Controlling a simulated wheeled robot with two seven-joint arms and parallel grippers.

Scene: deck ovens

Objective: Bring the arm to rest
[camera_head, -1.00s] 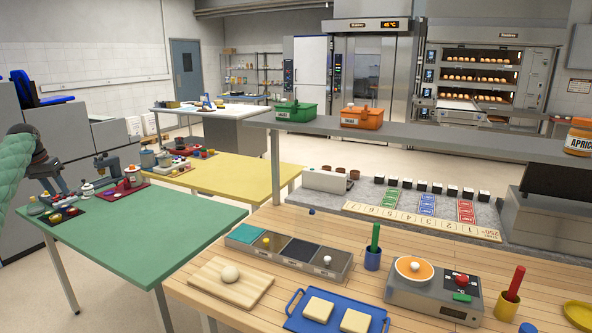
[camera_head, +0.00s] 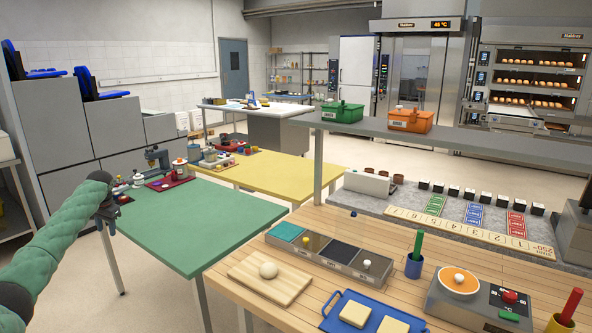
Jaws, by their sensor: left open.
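My left arm, in a green padded sleeve, comes in from the left edge. My left gripper (camera_head: 106,216) is open at the near left corner of the green table (camera_head: 200,225), and its fingers are small and partly hidden by the wrist. I see nothing held in it. I cannot tell whether it touches the table or is above it. My right gripper is not in view.
On the green table's far side stand a grey device (camera_head: 157,158) and a red tray (camera_head: 170,183). The wooden counter (camera_head: 225,280) holds a dough board (camera_head: 270,278) and a blue tray (camera_head: 365,313). The green table's middle is clear.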

